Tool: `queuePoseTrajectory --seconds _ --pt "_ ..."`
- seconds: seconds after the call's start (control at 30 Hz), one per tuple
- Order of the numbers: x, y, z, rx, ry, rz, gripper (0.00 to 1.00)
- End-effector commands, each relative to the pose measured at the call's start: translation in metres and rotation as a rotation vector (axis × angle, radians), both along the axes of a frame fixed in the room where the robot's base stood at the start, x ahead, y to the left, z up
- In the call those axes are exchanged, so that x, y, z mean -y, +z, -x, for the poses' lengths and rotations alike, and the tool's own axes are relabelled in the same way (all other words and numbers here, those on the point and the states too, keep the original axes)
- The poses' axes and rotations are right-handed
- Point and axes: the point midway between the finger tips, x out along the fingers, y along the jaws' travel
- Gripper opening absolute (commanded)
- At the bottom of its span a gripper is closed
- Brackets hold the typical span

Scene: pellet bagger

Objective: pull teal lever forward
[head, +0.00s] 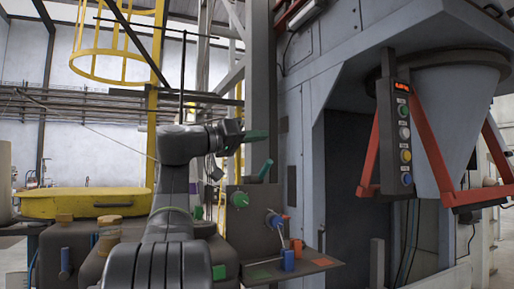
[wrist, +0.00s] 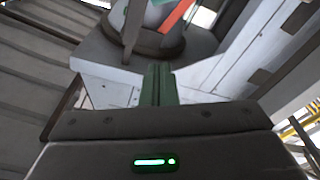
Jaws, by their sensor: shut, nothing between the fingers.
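The teal lever (head: 265,168) shows in the head view as a short tilted handle at the top of a dark control panel (head: 247,222). My gripper (head: 262,134) has green fingers. It is in the air above the lever and looks apart from it in the picture; the depth between them is hard to judge. In the wrist view my gripper (wrist: 157,70) has its fingers together with nothing held. I cannot make out the lever in the wrist view.
The panel also carries a green knob (head: 239,200) and a blue-ended handle (head: 275,220). A blue block (head: 288,260) and a red block (head: 297,245) stand on its shelf. A hanging button box (head: 404,135) and red frame (head: 430,150) are at right; a yellow drum lid (head: 85,202) is at left.

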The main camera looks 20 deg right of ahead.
Motion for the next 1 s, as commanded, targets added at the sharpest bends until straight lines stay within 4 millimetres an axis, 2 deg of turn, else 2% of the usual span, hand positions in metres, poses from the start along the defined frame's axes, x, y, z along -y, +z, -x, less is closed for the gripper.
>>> queuePoseTrajectory --seconds 0.03,0.1,0.3,0.83,1.0 --pt "0.0 0.013 0.0 0.003 0.0 -0.001 0.0" --pt "0.0 0.022 -0.001 0.002 0.001 -0.001 0.0" --pt "0.0 0.035 0.0 0.001 0.001 -0.001 0.0" --pt "0.0 0.034 0.0 0.0 0.0 0.0 0.0" --pt "0.0 0.024 0.0 -0.003 0.0 -0.001 0.0"
